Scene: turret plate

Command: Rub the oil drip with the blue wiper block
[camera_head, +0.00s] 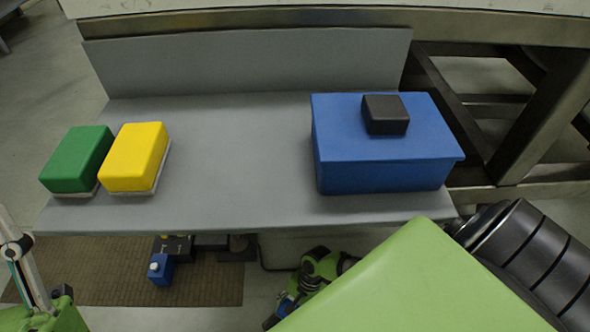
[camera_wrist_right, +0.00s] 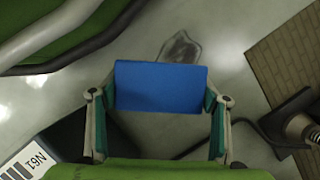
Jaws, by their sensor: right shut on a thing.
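The blue wiper block (camera_wrist_right: 160,87) is between the two fingers of my right gripper (camera_wrist_right: 159,98) in the right wrist view. The gripper is shut on it. The oil drip (camera_wrist_right: 181,47) is a dark, glossy patch on the pale floor, just beyond the block in that view. The block's far edge meets the drip's near end in the picture; I cannot tell whether they touch. In the head view my right forearm hides the drip. Part of my left gripper (camera_head: 20,262) shows at the far left; its opening cannot be judged.
A grey bench (camera_head: 240,160) holds a green block (camera_head: 77,158), a yellow block (camera_head: 135,157) and a blue box (camera_head: 385,175) with a black block (camera_head: 385,113) on top. A brown mat (camera_wrist_right: 285,62) lies on the floor beside the drip. A dark cable (camera_wrist_right: 255,125) runs nearby.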

